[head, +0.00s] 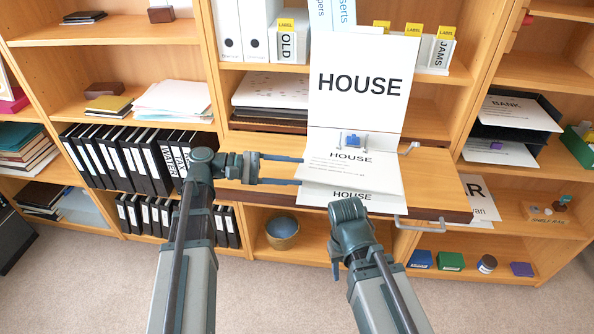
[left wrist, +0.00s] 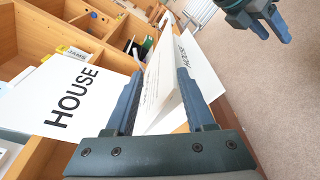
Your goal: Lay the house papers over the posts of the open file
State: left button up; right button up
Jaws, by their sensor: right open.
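The open file (head: 360,80) has its white HOUSE cover upright against the shelf; the cover also shows in the left wrist view (left wrist: 75,97). A small metal mechanism with a blue part (head: 350,139) sits at its fold. House papers (head: 355,173) lie tilted in front of it, with another HOUSE sheet (head: 354,195) just below; they show in the left wrist view (left wrist: 163,85). My left gripper (head: 300,171) is open at the papers' left edge, fingers apart with paper between them. Whether they touch it is unclear. My right gripper (left wrist: 280,28) is open and empty, in front of the papers.
The file rests on a wooden pull-out board (head: 437,184) with metal handles. Black binders (head: 120,158) fill shelves at left. White files with yellow labels (head: 285,40) stand above. A black tray with BANK papers (head: 515,112) is at right.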

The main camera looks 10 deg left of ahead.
pick_arm(q)
jog(key=shift+s+a+r, duration=0.1)
jog(key=shift+a, duration=0.9)
jog(key=shift+s+a+r, duration=0.1)
jog(key=shift+a, duration=0.85)
jog(key=s+d+f+m+g+y+p, duration=0.35)
jog(key=s+d+f+y+p, duration=0.2)
jog(key=d, duration=0.45)
jog(key=s+a+f+m+t+y+p, duration=0.1)
jog(key=s+m+y+p, duration=0.5)
jog(key=y, duration=0.6)
notch_tip(320, 180, down, 2)
jog(key=s+a+m, duration=0.1)
jog(key=s+m, duration=0.1)
jog(key=m, duration=0.1)
jog(key=shift+s, duration=0.2)
